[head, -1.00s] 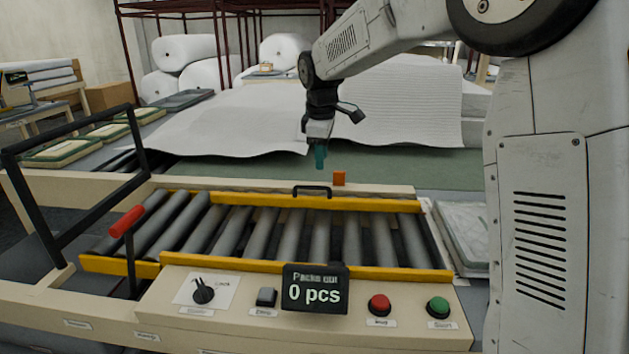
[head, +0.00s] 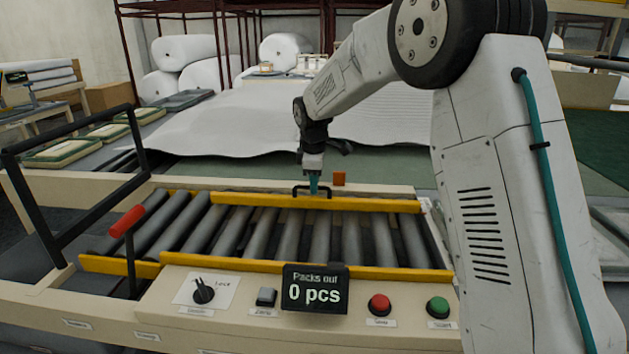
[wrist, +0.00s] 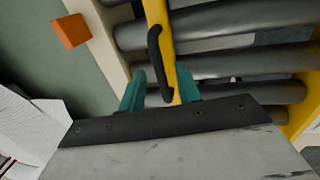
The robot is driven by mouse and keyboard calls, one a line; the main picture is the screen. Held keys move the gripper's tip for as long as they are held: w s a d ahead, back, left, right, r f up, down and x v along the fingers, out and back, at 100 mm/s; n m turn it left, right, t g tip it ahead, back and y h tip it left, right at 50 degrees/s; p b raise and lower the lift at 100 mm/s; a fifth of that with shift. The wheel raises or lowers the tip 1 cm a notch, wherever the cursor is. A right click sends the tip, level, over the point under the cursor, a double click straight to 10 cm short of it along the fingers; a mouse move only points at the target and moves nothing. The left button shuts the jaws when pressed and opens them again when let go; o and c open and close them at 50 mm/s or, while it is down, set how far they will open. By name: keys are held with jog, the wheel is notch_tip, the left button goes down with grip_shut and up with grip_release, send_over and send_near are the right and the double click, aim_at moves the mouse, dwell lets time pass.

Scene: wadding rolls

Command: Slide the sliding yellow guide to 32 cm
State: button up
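The sliding yellow guide (head: 375,204) is the far yellow rail across the grey rollers, with a black handle (head: 299,187) on it. The wrist view also shows the guide (wrist: 183,78) and the handle (wrist: 154,48). My gripper (head: 314,186) is at the handle, pointing down. In the wrist view its teal fingers (wrist: 160,74) are apart, one on each side of the handle's near end and the guide. Whether either finger touches them I cannot tell. No centimetre scale is readable.
A fixed-looking yellow rail (head: 390,274) runs along the front. The front panel has a display (head: 315,290) reading 0 pcs, a red button (head: 379,304) and a green button (head: 438,307). A red-handled lever (head: 127,221) stands left.

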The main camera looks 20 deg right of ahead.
jog(key=shift+c, duration=0.2)
grip_shut()
jog(key=w+d, duration=0.3)
jog(key=w, duration=0.4)
jog(key=shift+w, duration=0.25)
jog(key=shift+o, duration=0.2)
grip_release()
notch_tip(320, 180, up, 8)
jog(key=s, duration=0.1)
jog(key=shift+s+a+f, duration=0.15)
jog(key=shift+s+a, duration=0.1)
jog(key=shift+a, duration=0.05)
